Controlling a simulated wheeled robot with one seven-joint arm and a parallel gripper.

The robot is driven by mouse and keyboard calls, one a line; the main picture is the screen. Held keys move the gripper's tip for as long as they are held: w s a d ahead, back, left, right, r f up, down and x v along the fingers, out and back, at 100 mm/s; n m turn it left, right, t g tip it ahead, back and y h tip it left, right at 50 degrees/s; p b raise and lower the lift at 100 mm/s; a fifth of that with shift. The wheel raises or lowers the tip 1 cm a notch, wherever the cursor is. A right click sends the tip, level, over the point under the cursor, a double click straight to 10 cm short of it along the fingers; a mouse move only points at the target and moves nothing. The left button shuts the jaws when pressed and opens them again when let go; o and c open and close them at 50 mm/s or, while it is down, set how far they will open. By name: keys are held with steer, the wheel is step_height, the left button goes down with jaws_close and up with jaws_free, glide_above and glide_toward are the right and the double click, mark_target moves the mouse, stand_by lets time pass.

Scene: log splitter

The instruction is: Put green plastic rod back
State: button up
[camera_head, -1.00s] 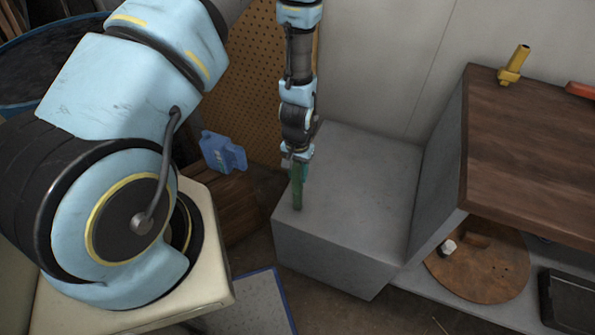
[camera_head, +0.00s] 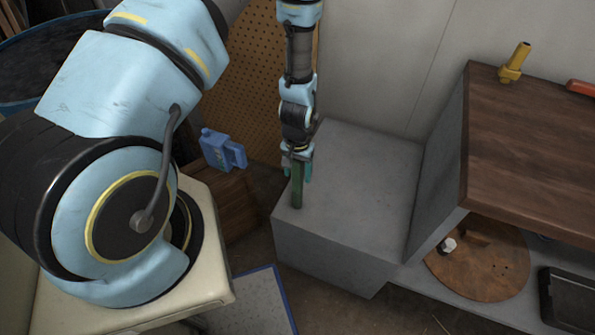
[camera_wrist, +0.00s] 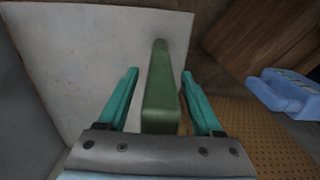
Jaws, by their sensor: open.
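The green plastic rod (camera_head: 297,190) stands upright on the grey block (camera_head: 345,255), near its left edge. In the wrist view the rod (camera_wrist: 161,90) lies between the two teal fingers, with a visible gap on each side. My gripper (camera_head: 300,180) points down over the upper part of the rod and is open. In the wrist view my gripper (camera_wrist: 160,80) has its fingers spread around the rod without visibly touching it. The rod's foot appears to rest on the block's top.
A blue container (camera_head: 220,150) stands on a wooden box to the left. A pegboard (camera_head: 255,80) and wall are behind. A wooden-topped bench (camera_head: 540,150) on the right holds a yellow fitting (camera_head: 514,63). The block's top right of the rod is clear.

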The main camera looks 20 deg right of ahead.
steer(key=r+b, duration=0.1)
steer(key=r, duration=0.6)
steer(key=r+b, duration=0.1)
steer(key=r, duration=0.2)
steer(key=shift+w+a+r+b, duration=0.15)
steer(key=shift+w+r+b, duration=0.2)
steer(key=shift+w+r, duration=0.05)
